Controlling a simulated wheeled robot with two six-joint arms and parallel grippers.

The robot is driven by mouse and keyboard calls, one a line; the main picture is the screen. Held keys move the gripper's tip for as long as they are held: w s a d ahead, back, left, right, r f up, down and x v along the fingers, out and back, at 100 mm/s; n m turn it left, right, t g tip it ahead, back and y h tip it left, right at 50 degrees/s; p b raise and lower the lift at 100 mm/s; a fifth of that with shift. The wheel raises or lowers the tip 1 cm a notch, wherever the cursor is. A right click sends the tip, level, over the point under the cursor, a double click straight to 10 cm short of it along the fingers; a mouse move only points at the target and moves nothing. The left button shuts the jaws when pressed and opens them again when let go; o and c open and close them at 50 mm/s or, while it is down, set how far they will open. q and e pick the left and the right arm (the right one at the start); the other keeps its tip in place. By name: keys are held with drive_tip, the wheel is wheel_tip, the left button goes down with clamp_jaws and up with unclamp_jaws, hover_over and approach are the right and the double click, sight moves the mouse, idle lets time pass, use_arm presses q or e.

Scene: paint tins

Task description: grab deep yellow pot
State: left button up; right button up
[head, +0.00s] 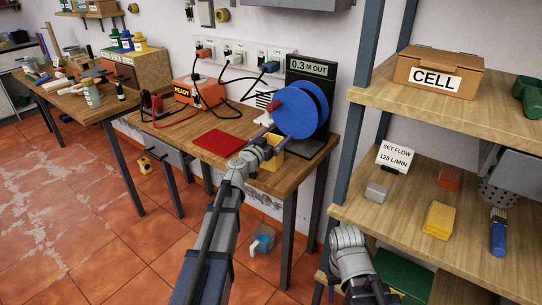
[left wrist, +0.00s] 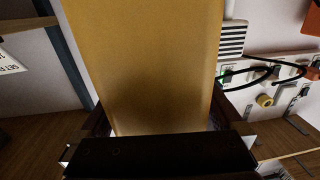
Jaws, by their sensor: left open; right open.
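The fingers are open; whether either touches the pot I cannot tell.
A red mat (head: 217,144) lies to the left, with an orange box (head: 195,92) behind. A shelf unit (head: 350,205) with a yellow block (head: 438,220) stands to the right.

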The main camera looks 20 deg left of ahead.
use_arm(q)
drive_tip(key=shift+c, duration=0.2)
clamp_jaws()
idle(0.6)
